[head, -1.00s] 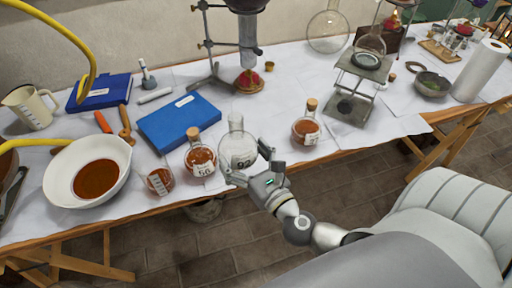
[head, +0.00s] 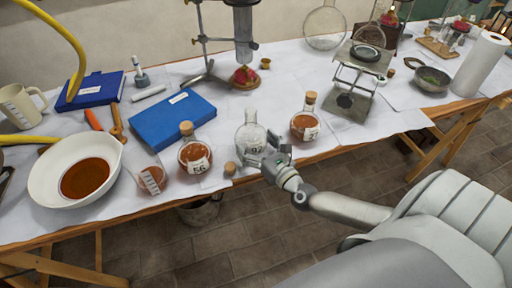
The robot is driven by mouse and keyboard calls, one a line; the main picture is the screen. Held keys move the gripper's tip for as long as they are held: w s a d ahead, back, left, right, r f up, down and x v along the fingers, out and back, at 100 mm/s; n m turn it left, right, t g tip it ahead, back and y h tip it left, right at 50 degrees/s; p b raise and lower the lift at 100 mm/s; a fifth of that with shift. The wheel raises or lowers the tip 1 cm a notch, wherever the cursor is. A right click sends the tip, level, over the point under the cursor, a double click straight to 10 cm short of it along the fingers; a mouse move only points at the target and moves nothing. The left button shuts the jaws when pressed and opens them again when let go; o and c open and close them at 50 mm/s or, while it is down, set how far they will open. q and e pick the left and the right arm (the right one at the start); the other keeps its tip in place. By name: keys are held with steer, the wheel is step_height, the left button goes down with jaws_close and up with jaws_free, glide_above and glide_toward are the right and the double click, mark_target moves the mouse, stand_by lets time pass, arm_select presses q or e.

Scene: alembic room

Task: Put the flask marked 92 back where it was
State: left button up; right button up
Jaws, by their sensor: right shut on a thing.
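The flask marked 92 (head: 250,134) is clear, looks empty and has an open neck. It is upright near the table's front edge, between two corked flasks of orange-brown stuff. My right gripper (head: 264,157) is shut on its lower body from the front right and partly hides its label. I cannot tell whether its base touches the table. A loose cork (head: 230,169) stands to its front left, near the edge. My left gripper is not in view.
A corked flask marked 66 (head: 196,156) stands to the left and another corked flask (head: 305,124) close on the right. A beaker (head: 151,179) and white bowl (head: 43,181) are further left. Behind are a blue book (head: 172,118) and a metal stand (head: 354,82). White paper between them is clear.

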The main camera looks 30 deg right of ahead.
steer(key=shift+w+f, duration=0.1)
steer(key=shift+f, duration=0.2)
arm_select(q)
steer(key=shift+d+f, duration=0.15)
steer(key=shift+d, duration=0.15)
arm_select(e)
steer(key=shift+f, duration=0.1)
steer(key=o, duration=1.7)
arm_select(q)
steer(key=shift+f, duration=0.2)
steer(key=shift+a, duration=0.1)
